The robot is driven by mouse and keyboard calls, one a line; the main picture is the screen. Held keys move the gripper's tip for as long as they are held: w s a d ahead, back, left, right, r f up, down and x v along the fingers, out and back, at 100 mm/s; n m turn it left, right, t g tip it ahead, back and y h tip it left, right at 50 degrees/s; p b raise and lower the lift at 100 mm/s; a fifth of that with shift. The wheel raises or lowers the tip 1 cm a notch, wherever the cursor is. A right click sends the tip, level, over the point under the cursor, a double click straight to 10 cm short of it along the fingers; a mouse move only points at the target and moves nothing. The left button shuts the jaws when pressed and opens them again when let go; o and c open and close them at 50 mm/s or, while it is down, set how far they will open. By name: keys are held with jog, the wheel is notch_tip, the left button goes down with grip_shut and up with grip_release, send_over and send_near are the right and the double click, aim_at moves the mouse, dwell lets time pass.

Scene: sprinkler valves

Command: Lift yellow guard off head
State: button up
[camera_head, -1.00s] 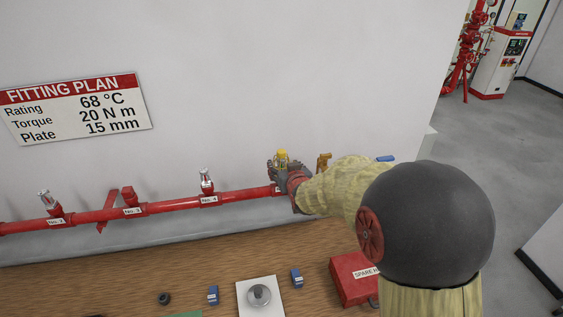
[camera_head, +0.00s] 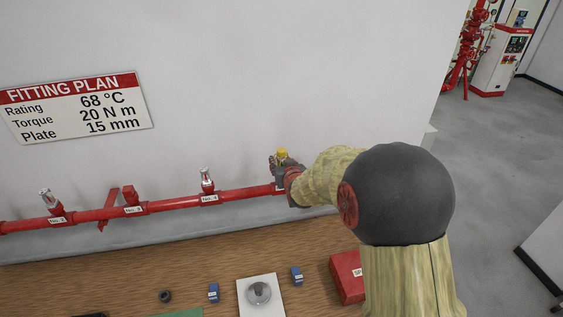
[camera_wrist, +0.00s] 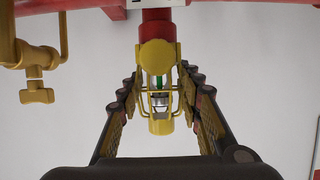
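The yellow guard (camera_wrist: 158,58) sits around the sprinkler head (camera_wrist: 160,100) on the red pipe, with a round cap and wire bars. A green bulb and bright metal show between its bars. In the head view only the guard's yellow top (camera_head: 282,153) shows above my gripper (camera_head: 284,166). In the wrist view my gripper (camera_wrist: 160,88) is open, with one finger on each side of the guard. Gaps show between the fingers and the bars, and I see no clear contact.
The red pipe (camera_head: 238,195) runs along the wall with chrome heads (camera_head: 206,178) to the left. A yellow valve fitting (camera_wrist: 38,70) stands left in the wrist view. The bench (camera_head: 130,275) below holds a white plate (camera_head: 258,291), blue pieces (camera_head: 297,276) and a red box (camera_head: 347,276).

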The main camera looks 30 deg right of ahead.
grip_shut()
jog(key=shift+r, duration=0.1)
jog(key=shift+r, duration=0.1)
